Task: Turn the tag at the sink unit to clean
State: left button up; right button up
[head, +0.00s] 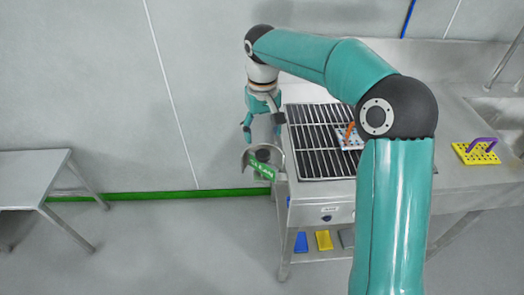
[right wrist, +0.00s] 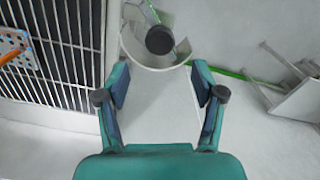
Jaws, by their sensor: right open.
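The green tag (head: 263,171) with white lettering, which looks like CLEAN, sits at the left front corner of the sink unit (head: 445,180). Just behind it is a curved grey metal holder with a dark round knob (head: 263,155). In the right wrist view the knob (right wrist: 159,40) stands in front of the rounded metal holder (right wrist: 185,47); the tag's face is not visible there. My right gripper (head: 262,130) is open and empty, pointing down just above the knob. In the right wrist view its fingertips (right wrist: 161,82) are spread below the knob, apart from it. My left gripper is out of view.
A dark slatted grid (head: 315,145) is set in the unit's top, with an orange-handled perforated block (head: 348,138) on it. A yellow block with purple handle (head: 477,152) lies near the basin (head: 500,112). A grey table (head: 35,178) stands left; the floor between is clear.

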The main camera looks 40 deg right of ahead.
aim_at(263, 153)
notch_tip(263, 153, down, 7)
jog(key=shift+s+f, duration=0.1)
dwell(0.3)
jog(key=c, duration=1.1)
